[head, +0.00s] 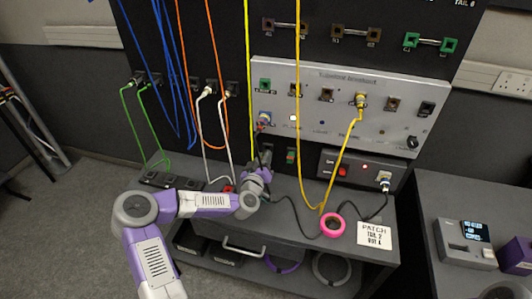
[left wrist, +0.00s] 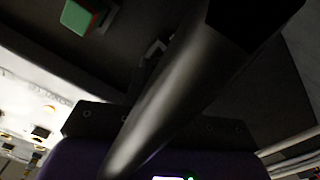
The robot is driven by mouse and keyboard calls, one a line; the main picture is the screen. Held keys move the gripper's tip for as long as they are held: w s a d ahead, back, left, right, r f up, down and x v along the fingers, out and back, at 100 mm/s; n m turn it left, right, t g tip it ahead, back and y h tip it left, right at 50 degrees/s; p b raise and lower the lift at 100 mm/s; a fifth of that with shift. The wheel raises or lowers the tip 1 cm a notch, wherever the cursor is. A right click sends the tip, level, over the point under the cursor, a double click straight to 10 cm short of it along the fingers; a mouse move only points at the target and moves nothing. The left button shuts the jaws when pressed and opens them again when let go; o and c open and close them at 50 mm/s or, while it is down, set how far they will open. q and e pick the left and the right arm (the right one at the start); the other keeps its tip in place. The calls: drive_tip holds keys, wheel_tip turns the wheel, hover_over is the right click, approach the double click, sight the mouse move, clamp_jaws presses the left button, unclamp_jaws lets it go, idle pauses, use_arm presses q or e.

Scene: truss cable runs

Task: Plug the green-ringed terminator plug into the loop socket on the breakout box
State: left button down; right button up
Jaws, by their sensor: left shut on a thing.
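My left gripper (head: 264,172) is in front of the rack, just above the shelf and below the grey panel. It is shut on a dark thing. In the left wrist view a black, tapering cylinder (left wrist: 185,85) crosses close to the camera; I cannot tell whether it is a plug or a cable. No green ring shows on it. The grey panel (head: 335,76), probably the breakout box, has a row of sockets, one holding a yellow plug (head: 361,100), and a blue-ringed plug (head: 264,118) lower left. I cannot read which socket is the loop. My right gripper is not in view.
Yellow cables (head: 298,60) hang across the panel. A small green-and-red part (head: 291,156) sits right of my left gripper and shows in the left wrist view (left wrist: 88,16). A pink ring (head: 333,226) and a white card (head: 376,235) lie on the shelf. Black cables run nearby.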

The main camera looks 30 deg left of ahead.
use_arm(q)
drive_tip(key=shift+v, duration=1.65)
